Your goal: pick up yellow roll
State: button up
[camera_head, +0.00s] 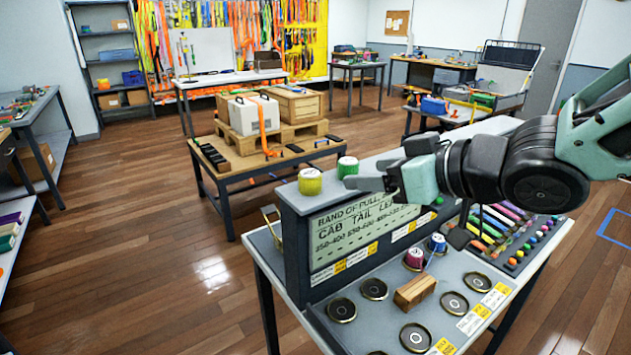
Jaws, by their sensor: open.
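The yellow roll (310,181) stands upright on the top ledge of the grey sign panel, at its left end. A green roll (347,167) stands on the same ledge just right of it, with a small gap between them. My gripper (362,183) reaches in from the right, its fingers pointing left at about ledge height. The fingers are close to the green roll and apart from the yellow roll. My gripper is open and looks empty. How far its fingers sit in front of the ledge is hard to tell.
Below the panel (365,232), the bench holds a red spool (414,258), a blue spool (437,243), a wooden block (415,291) and several round dark discs. A tray of coloured items (505,232) lies right. Open floor (180,270) lies left of the bench.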

aim_at(313, 174)
jog(key=p, duration=0.4)
jog(key=w+a+p, duration=0.1)
jog(key=p, duration=0.4)
jog(key=shift+w+a+f, duration=0.15)
jog(key=shift+a, duration=0.1)
jog(key=p+x, duration=0.2)
jog(key=x, duration=0.5)
jog(key=shift+w+a+f, duration=0.1)
jog(key=shift+f, duration=0.2)
jog(key=shift+w+a+p, duration=0.25)
jog(key=shift+a+p, duration=0.1)
jog(key=shift+p, duration=0.15)
jog(key=p+x, duration=0.2)
jog(key=x, duration=0.2)
jog(key=shift+s+a+p, duration=0.1)
jog(key=shift+p, duration=0.25)
jog(key=shift+w+a+f, duration=0.1)
jog(key=shift+w+a, duration=0.05)
jog(key=shift+w, duration=0.05)
jog(key=c, duration=1.1)
